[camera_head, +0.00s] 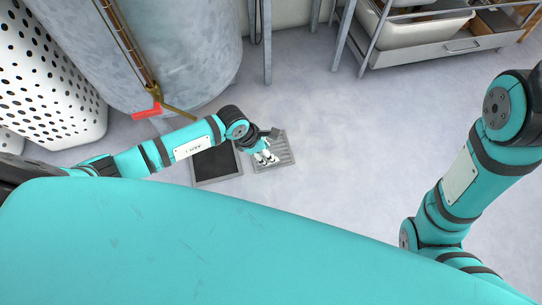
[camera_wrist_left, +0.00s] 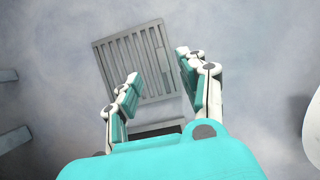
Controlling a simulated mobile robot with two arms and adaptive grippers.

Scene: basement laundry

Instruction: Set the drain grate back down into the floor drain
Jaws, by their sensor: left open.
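The drain grate (camera_head: 283,151) is a grey slotted square lying flat on the floor, just right of the floor drain (camera_head: 217,180), a dark square opening with a grey rim. My left gripper (camera_head: 266,158) is above the grate's left part in the head view. In the left wrist view the grate (camera_wrist_left: 133,62) lies beyond my open left fingers (camera_wrist_left: 156,85), with nothing between them. Part of the dark drain (camera_wrist_left: 160,128) shows behind the gripper, mostly hidden by it. My right arm is at the right of the head view, its gripper out of view.
A large metal tank (camera_head: 190,50) and a white perforated basket (camera_head: 50,85) stand at the left. A red-handled valve (camera_head: 147,111) is near the tank's base. A metal rack with a white tub (camera_head: 415,22) is at the back right. The floor right of the grate is clear.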

